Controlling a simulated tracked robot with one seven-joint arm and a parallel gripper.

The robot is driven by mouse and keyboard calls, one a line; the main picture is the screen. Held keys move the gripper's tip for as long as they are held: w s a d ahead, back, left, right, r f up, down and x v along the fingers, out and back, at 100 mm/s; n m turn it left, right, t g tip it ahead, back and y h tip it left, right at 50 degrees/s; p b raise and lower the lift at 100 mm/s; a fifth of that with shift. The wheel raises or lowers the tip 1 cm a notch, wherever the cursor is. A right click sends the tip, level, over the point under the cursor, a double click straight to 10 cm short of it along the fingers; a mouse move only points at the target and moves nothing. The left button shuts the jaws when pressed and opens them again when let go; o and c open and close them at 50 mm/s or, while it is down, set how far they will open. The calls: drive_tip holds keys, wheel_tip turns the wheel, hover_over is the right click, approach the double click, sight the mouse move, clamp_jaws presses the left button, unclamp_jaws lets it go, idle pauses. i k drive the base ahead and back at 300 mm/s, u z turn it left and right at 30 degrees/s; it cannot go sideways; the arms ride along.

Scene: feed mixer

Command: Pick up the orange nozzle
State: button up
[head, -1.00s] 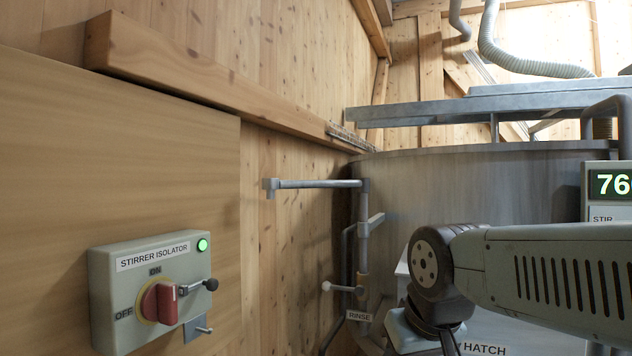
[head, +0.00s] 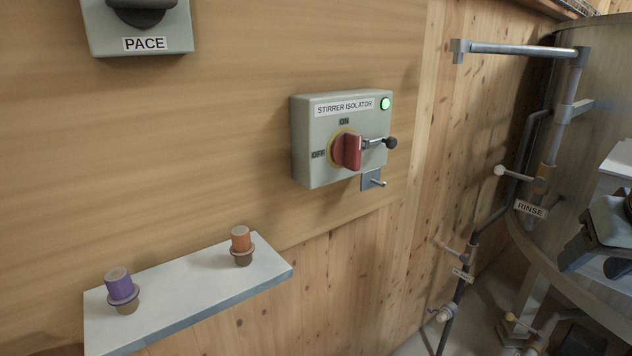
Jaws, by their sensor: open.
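The orange nozzle (head: 241,242) stands upright on a pale wall shelf (head: 190,282), toward its right end. It has an orange top, a collar and a brownish lower part. A purple nozzle (head: 121,289) of similar shape stands on the same shelf to its left. My gripper (head: 597,262) shows at the right edge of the head view, partly cut off, in front of the metal tank. It is open, with no object seen between its jaws, and far to the right of the orange nozzle.
Above the shelf are the stirrer isolator box (head: 343,138), with its red switch and protruding lever, and the PACE box (head: 137,27). Rinse pipes (head: 560,125) with valve handles stand between the shelf and the tank (head: 608,85). The space above the shelf looks clear.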

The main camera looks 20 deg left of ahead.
sight(242, 248)
drive_tip(key=z, duration=1.05)
drive_tip(key=i, duration=0.1)
drive_tip(key=u, duration=2.75)
drive_tip(key=k, duration=0.95)
drive_tip(key=u, duration=0.2)
drive_tip(key=i, duration=0.95)
drive_tip(key=z, duration=0.1)
